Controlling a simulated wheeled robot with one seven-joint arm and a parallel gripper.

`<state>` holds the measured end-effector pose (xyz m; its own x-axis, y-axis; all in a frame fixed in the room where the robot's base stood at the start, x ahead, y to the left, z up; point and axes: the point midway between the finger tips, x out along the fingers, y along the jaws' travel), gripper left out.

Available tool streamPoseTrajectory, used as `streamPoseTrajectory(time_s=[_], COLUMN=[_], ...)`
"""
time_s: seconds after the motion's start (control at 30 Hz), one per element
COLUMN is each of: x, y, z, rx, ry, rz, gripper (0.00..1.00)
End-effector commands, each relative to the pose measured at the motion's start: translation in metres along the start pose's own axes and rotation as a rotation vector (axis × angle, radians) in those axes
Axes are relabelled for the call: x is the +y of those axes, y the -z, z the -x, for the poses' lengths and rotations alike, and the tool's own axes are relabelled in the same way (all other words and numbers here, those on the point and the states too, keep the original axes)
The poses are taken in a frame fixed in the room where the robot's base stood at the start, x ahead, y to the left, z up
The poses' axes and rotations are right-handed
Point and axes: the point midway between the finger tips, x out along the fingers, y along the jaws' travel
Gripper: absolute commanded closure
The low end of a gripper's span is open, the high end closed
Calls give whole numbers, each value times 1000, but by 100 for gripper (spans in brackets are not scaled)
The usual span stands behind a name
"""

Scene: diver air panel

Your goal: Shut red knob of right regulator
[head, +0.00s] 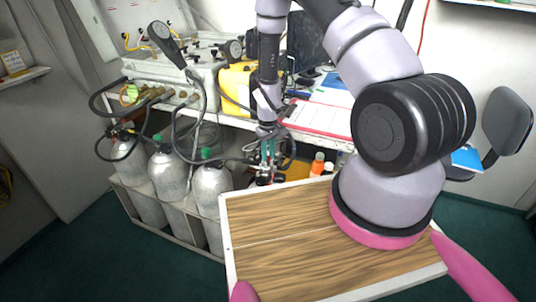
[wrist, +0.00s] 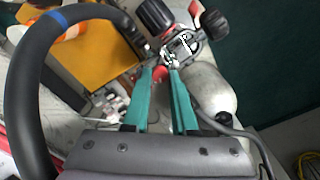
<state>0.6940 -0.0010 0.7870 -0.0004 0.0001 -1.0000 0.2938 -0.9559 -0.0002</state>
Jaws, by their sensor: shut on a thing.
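My gripper (head: 268,152) points down at the right end of the cylinder rack in the head view. In the wrist view its two teal fingers (wrist: 161,71) are shut on a red knob (wrist: 160,75), of which a small part shows between the tips. The knob is at the regulator (wrist: 183,46), which has a metal body and black round parts. The regulator's grey cylinder (wrist: 212,90) shows at right in the wrist view. In the head view the regulator is small and dark below the fingers, and the knob cannot be made out there.
Several grey cylinders, one here (head: 164,185), stand in a rack left of my gripper. A thick black hose (wrist: 32,80) curves close beside my gripper in the wrist view. The air panel (head: 165,75) is on the bench behind. Orange bottles (head: 317,164) stand right of the gripper.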

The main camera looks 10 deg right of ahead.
Motion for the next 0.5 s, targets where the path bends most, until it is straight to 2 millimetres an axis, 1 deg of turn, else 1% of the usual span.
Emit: streamPoseTrajectory(time_s=[0.5], x=[0], y=[1], z=[0], rx=[2], ry=[0], rz=[-488], gripper=[100])
